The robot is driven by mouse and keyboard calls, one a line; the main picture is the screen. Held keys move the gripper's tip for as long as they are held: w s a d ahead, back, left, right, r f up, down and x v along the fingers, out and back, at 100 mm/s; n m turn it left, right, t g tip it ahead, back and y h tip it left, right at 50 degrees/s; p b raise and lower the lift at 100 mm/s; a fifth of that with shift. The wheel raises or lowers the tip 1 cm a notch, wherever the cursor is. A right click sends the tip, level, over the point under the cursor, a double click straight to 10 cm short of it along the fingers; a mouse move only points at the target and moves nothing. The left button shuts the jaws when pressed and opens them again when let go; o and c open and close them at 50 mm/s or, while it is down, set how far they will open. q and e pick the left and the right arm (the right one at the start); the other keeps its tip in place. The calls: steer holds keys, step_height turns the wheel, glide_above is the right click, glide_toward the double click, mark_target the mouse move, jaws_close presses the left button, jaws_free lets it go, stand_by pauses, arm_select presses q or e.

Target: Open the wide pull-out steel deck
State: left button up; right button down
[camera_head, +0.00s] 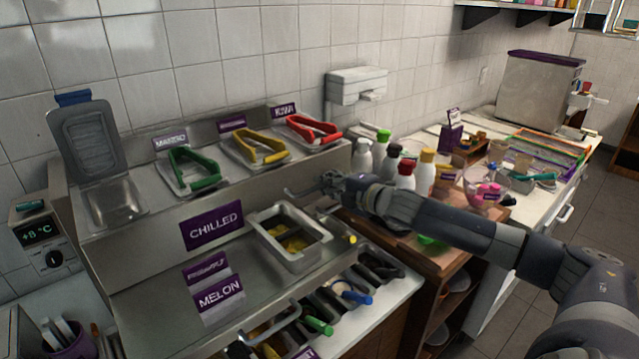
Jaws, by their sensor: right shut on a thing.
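A wide steel deck (150,290) lies below the chilled unit's front face, with purple signs standing on it, one reading MELON. A curved bar (272,331) shows near its front edge. An open steel pan (262,241) with yellow contents sits at the deck's right part. My right gripper (322,187) is above and behind the pan, close to the unit's front face. It is shut on a thin grey bar (299,193); I cannot tell what the bar belongs to. My left gripper is not in view.
Green, yellow and red tongs (193,169) lie in trays on the upper steel ledge. Bottles (426,170) stand close behind my right forearm. Colour-handled utensils (318,325) lie in front of the deck. A purple cup (70,345) stands at the lower left.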

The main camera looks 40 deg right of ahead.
steer(key=shift+f, duration=0.25)
steer(key=shift+s, duration=0.1)
steer(key=c, duration=1.7)
jaws_free()
steer(key=shift+s+d+r, duration=0.1)
steer(key=shift+s+r, duration=0.05)
steer(key=shift+s, duration=0.05)
steer(key=v, duration=1.2)
